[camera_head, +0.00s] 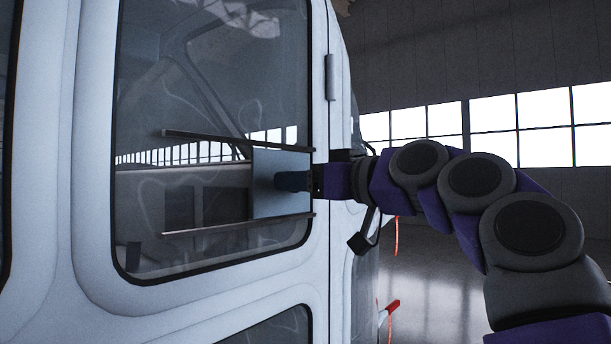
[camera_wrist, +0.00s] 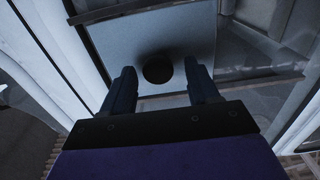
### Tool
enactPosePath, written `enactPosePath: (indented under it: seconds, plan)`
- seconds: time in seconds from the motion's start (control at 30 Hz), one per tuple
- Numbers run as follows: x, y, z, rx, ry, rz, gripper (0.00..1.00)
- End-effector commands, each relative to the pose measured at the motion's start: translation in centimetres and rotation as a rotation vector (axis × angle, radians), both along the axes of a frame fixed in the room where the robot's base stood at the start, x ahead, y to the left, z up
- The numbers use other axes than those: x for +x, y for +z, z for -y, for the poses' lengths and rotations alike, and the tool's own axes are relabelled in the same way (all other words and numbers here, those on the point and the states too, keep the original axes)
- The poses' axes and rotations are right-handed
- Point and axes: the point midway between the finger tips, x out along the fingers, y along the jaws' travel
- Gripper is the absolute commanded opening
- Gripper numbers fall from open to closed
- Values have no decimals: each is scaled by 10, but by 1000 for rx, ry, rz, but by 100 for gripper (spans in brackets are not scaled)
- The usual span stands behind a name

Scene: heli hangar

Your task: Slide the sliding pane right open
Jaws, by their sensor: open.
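The sliding pane (camera_head: 265,205) is a light grey-blue panel on the helicopter door window. It sits between an upper rail (camera_head: 205,137) and a lower rail (camera_head: 220,227), at their right end in the head view. The pane fills the middle of the wrist view (camera_wrist: 120,38), with a dark round knob or hole (camera_wrist: 158,69) on it. My gripper (camera_head: 284,181) is at the pane's face. In the wrist view, my gripper's (camera_wrist: 160,77) two dark fingers are apart, one on each side of the round spot. Whether they touch the pane is unclear.
The white door (camera_head: 57,230) surrounds the dark window glass (camera_head: 190,75). A hinge (camera_head: 330,77) is at the upper right of the door. A dark bracket-like part (camera_head: 361,243) sticks out below my arm. Open hangar floor (camera_head: 440,290) lies to the right.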

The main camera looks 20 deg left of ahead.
Motion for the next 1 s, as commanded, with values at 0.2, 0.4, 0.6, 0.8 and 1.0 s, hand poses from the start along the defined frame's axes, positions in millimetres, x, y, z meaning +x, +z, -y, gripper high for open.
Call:
enactPosePath:
  seconds: [0.2, 0.4, 0.6, 0.8, 1.0]
  plan:
    - [0, 0, -1, 1, 0, 0, 60]
    - [0, 0, -1, 1, 0, 0, 47]
    - [0, 0, -2, 0, 0, 0, 28]
    - [0, 0, -3, 0, 0, 0, 9]
    - [0, 0, -3, 0, 0, 0, 0]
